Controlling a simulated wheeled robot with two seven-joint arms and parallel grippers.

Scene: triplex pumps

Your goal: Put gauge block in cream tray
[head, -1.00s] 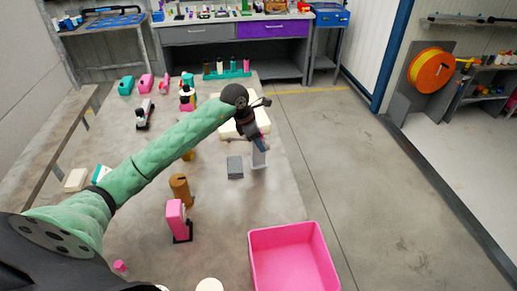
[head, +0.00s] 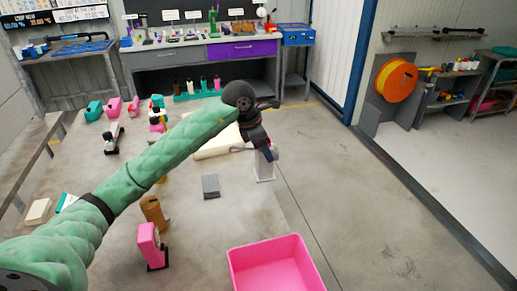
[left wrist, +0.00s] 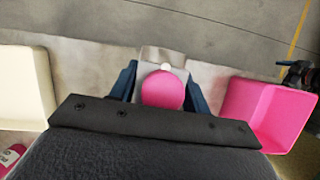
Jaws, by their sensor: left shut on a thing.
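My left gripper (head: 266,152) is shut on a pale grey block-like piece (head: 264,171), which hangs below it near the table's right edge. In the left wrist view, a pink round part (left wrist: 162,90) with a small white tip shows between the fingers. I cannot tell whether this is the gauge block. The cream tray (head: 218,146) is partly hidden behind my left arm; it shows at the left of the wrist view (left wrist: 22,85). A dark grey block (head: 211,186) lies on the table, apart from the gripper. My right gripper is out of view.
A pink tray (head: 275,268) is at the near right; a pink upright device (head: 149,243) and a brown cylinder (head: 154,213) stand left of it. Several small items line the table's left side. Table surface between the grey block and the pink tray is clear.

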